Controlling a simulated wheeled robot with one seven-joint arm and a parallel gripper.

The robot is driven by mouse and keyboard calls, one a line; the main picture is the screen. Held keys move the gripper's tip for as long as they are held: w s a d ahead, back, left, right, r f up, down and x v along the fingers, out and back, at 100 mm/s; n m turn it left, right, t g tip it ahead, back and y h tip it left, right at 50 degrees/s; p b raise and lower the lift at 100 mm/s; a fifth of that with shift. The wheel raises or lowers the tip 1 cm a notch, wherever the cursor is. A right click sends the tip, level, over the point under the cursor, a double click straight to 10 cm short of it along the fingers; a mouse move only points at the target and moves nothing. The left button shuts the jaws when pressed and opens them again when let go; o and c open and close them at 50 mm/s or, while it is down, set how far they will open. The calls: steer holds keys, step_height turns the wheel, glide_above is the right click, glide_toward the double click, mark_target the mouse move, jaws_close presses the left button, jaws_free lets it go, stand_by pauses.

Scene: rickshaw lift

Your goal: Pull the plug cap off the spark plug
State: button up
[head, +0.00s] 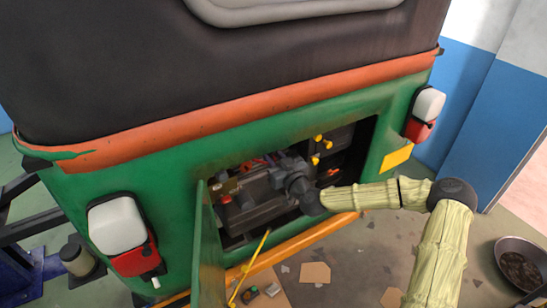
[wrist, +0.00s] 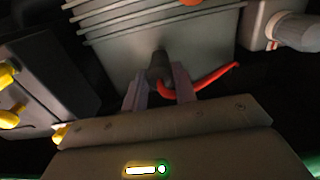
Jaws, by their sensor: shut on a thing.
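The plug cap (wrist: 158,68) is a dark, stubby cylinder in the wrist view, with an orange-red lead (wrist: 205,85) running from it to the right. My gripper (wrist: 160,82) has its two fingers around the cap, one on each side, and is shut on it. The cap sits against the grey finned engine block (wrist: 185,35); the spark plug itself is hidden. In the head view my gripper (head: 298,186) reaches into the open engine bay, and the cap is hidden there behind it.
The green rickshaw (head: 130,190) has its rear hatch door (head: 207,245) hanging open at the left of the bay. Yellow caps (wrist: 8,95) on a dark box lie left of my gripper in the wrist view. A dark pan (head: 522,265) stands on the floor at right.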

mark_target(273, 157)
steer(key=shift+v, duration=1.85)
steer(key=shift+f+b, duration=0.15)
steer(key=shift+b, duration=0.2)
